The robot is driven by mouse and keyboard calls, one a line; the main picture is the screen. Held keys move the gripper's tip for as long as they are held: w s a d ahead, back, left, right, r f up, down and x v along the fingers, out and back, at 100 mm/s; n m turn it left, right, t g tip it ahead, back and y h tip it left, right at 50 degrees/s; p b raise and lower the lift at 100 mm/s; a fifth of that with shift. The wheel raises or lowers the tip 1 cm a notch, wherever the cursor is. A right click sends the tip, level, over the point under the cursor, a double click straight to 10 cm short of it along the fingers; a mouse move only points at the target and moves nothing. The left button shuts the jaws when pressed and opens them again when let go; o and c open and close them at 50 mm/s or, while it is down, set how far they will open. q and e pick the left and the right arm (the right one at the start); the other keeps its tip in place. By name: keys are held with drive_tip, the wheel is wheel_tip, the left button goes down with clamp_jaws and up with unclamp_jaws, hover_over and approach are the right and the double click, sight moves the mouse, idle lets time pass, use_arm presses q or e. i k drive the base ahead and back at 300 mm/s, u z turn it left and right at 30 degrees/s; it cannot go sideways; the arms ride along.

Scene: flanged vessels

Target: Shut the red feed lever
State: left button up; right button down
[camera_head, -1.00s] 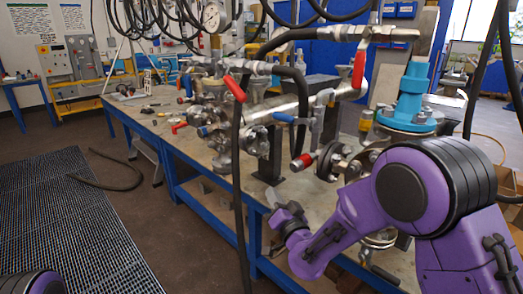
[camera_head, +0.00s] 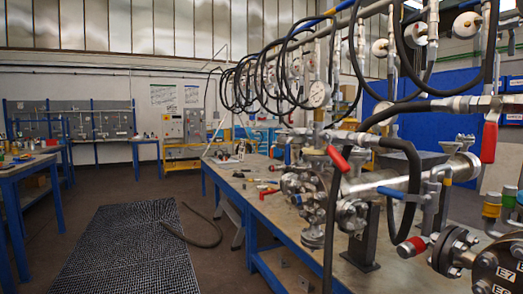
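More than one red lever shows, and I cannot tell which is the feed lever. One red lever (camera_head: 339,158) hangs tilted on the hose fitting in the middle of the vessel assembly. Another red lever (camera_head: 489,142) hangs almost straight down below a pipe valve at the right. A smaller red handle (camera_head: 268,190) is low over the bench at the assembly's left end. The flanged pipework (camera_head: 380,185) runs along the bench. Neither of my grippers is in view.
A blue-framed bench (camera_head: 255,213) carries the pipework. Black hoses (camera_head: 333,215) hang in front of it and loop above. A dark floor grating (camera_head: 130,240) and a loose hose (camera_head: 195,238) lie to the left. Another blue table (camera_head: 22,170) stands at the far left. Open floor lies between.

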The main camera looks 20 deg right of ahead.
sight(340, 162)
drive_tip(key=u, duration=1.05)
drive_tip(key=k, duration=0.2)
drive_tip(key=z, duration=1.65)
